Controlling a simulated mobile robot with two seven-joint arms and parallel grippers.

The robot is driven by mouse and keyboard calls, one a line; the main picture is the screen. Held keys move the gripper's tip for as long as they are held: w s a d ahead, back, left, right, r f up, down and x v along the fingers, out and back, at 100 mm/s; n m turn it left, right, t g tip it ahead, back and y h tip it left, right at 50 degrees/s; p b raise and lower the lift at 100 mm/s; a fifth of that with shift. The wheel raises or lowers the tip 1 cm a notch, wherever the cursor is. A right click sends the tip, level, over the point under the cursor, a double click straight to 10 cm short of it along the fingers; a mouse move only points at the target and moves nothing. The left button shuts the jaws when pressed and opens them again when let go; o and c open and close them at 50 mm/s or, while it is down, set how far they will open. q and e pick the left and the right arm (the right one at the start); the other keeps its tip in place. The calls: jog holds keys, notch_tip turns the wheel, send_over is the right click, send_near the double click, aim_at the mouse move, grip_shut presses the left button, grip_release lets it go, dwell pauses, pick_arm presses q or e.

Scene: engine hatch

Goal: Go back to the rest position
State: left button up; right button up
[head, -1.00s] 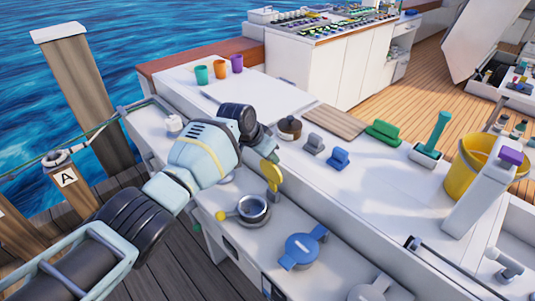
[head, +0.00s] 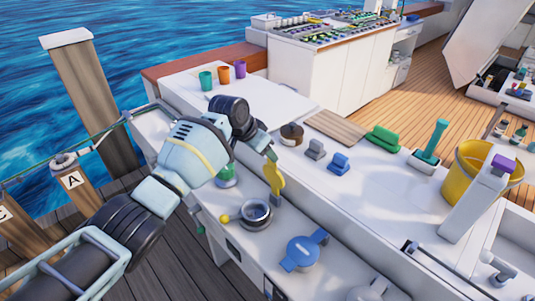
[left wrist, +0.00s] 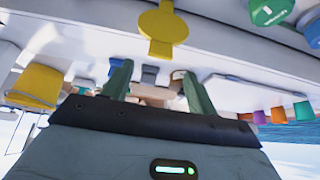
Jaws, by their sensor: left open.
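My left gripper (head: 268,151) is open and empty, above the white counter (head: 375,205). In the left wrist view its two green fingers (left wrist: 157,88) stand apart with nothing gripped between them. A yellow flap (head: 275,180) stands up behind an open round metal port (head: 256,214), just below the gripper in the head view. A yellow piece also shows at the top of the left wrist view (left wrist: 162,28). My right gripper is not in view.
A blue cap (head: 302,253) lies in front. Grey and blue blocks (head: 339,163), a green block (head: 384,138) and a yellow bucket (head: 468,178) stand on the counter. Three cups (head: 222,76) stand at the back. A wooden post (head: 90,100) rises at left.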

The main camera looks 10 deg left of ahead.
pick_arm(q)
jog(key=shift+v, duration=0.9)
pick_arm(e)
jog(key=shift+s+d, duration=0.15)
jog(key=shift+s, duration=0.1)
pick_arm(q)
jog(key=shift+f, duration=0.1)
jog(key=s+f+n+t+p, duration=0.2)
jog(key=s+f+n, duration=0.1)
jog(key=s+f, duration=1.9)
jog(key=s+a+f+n+t+y, duration=0.1)
jog(key=s+a, duration=0.3)
jog(key=s, duration=1)
jog(key=s+a+f+n+t+p, duration=0.1)
jog(key=s+a, duration=0.3)
jog(key=s, duration=1)
jog(key=shift+s+f+n+y, duration=0.3)
jog(key=shift+s+f+y, duration=0.05)
jog(key=shift+f+y, duration=0.1)
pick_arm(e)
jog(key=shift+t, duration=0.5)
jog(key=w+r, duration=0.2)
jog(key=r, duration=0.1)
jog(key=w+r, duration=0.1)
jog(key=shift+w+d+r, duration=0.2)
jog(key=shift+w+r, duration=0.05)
